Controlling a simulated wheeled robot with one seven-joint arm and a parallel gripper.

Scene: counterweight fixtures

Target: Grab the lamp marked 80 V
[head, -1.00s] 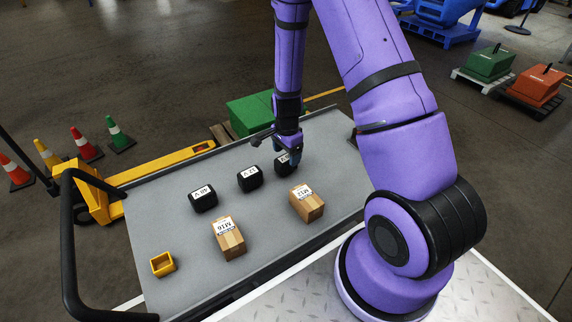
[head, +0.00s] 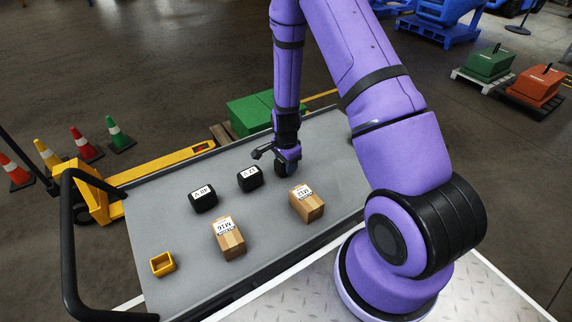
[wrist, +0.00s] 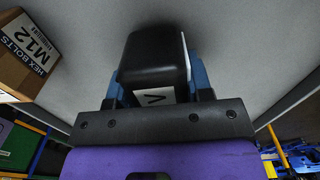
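My gripper (head: 287,172) is down at the table top, over the right-hand one of three black lamps in a row. In the wrist view that black lamp (wrist: 155,60) sits between the blue fingers (wrist: 160,88). Its white label shows only a "V"; the number is hidden. The fingers flank it closely, but whether they press on it is unclear. The middle black lamp (head: 250,177) seems to read 12 V. The left black lamp (head: 203,198) has a label ending in V, upside down and hard to read.
Carton M12 (head: 307,204) stands just in front of my gripper and shows in the wrist view (wrist: 28,55). Carton M16 (head: 228,239) and a yellow open bin (head: 162,264) stand farther left on the grey table (head: 185,265). A black rail (head: 68,240) rises at the left end.

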